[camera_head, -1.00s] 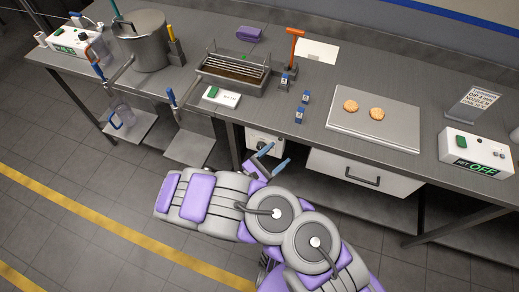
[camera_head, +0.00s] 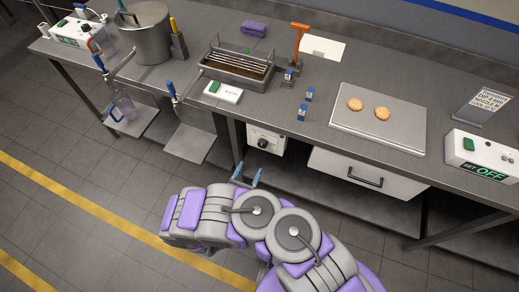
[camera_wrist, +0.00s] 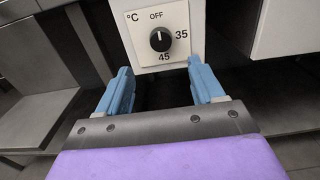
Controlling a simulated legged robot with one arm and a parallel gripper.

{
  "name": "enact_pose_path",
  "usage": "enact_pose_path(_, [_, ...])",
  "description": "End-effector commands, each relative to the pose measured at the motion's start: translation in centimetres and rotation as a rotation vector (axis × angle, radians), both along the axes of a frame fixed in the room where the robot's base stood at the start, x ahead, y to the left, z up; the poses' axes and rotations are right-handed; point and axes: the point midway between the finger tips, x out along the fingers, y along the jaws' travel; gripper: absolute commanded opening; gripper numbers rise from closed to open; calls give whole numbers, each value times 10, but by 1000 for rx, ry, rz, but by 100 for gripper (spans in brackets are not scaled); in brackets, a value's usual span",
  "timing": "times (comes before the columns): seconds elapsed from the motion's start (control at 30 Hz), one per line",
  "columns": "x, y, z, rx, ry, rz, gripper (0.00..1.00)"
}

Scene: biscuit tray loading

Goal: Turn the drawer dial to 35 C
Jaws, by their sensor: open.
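The drawer dial (camera_wrist: 160,41) is a round black knob on a white panel (camera_wrist: 142,54). The panel is marked °C, with OFF above the knob, 35 at its right and 45 below. The knob's white mark is at the top, towards OFF. In the head view the dial (camera_head: 262,143) is under the counter, left of the white drawer (camera_head: 368,175). My gripper (camera_head: 247,173) is open and empty, below and in front of the dial. In the wrist view the blue fingers of my gripper (camera_wrist: 159,72) are spread apart below the knob, not touching it.
The steel counter (camera_head: 320,134) overhangs the dial panel. A lower shelf (camera_head: 300,182) runs beneath the drawer. A grey plate (camera_head: 190,145) stands out at the left. The floor in front is clear.

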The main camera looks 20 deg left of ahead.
Motion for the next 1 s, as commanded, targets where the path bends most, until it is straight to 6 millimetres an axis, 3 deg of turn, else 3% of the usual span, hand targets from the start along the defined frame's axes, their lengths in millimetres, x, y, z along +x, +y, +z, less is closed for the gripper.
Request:
enact_pose_path(0.3, [64, -5, -1, 5, 0, -5, 67])
enact_pose_path(0.5, [93, -8, -1, 3, 0, -4, 67])
enact_pose_path(0.7, [106, -8, -1, 2, 1, -1, 67])
enact_pose_path(1.0, [108, -8, 0, 1, 1, 0, 67])
